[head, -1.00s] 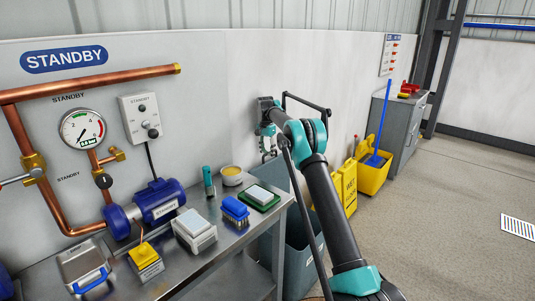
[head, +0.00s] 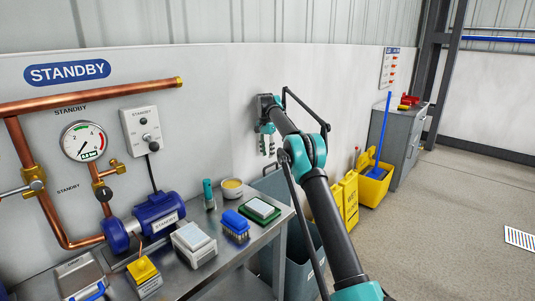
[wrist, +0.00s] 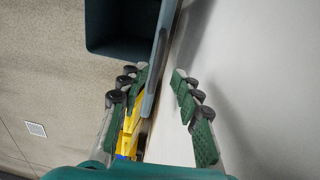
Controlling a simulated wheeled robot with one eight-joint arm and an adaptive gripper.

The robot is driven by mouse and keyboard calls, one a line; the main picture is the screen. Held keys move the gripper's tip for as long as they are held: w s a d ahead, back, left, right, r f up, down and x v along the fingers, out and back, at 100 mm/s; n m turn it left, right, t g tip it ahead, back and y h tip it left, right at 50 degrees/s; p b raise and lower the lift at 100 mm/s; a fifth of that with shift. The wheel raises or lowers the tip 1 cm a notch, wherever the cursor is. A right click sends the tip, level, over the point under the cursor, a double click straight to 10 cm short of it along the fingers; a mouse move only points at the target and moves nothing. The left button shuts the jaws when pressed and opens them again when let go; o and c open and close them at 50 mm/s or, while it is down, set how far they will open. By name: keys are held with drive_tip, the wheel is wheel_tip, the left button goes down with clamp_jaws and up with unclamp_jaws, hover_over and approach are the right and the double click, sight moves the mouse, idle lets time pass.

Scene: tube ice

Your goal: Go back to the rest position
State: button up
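My gripper (head: 266,143) hangs at the end of my arm beside the wall, above and behind the grey-blue bin (head: 272,185). That view looks down past the fingers to the bin (wrist: 120,50), the floor and the white wall. My gripper touches no object that I can see.
A steel bench (head: 235,250) at the left carries a blue pump (head: 157,212), a blue brush (head: 236,224) and other items. A yellow wet-floor sign (head: 348,198) and a yellow mop bucket (head: 375,184) stand along the wall.

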drive_tip(key=s+d+r+n+t, duration=0.1)
drive_tip(key=s+d+r+n, duration=0.1)
drive_tip(key=s+d, duration=0.7)
drive_tip(key=s+d+r+n+t, duration=0.2)
drive_tip(key=s+d, duration=0.2)
drive_tip(key=s, duration=0.8)
drive_tip(key=s+d+f+n, duration=0.1)
drive_tip(key=s+f, duration=0.4)
drive_tip(key=s, duration=0.7)
drive_tip(key=s+d+f+n+t, duration=0.1)
drive_tip(key=s+d+f, duration=0.2)
drive_tip(key=s, duration=0.9)
drive_tip(key=s+d+f+n, duration=0.2)
drive_tip(key=s+f, duration=0.4)
drive_tip(key=s, duration=0.6)
drive_tip(key=shift+s+d+f+t+y, duration=0.3)
drive_tip(key=shift+d+f+t, duration=0.05)
drive_tip(key=shift+t, duration=0.05)
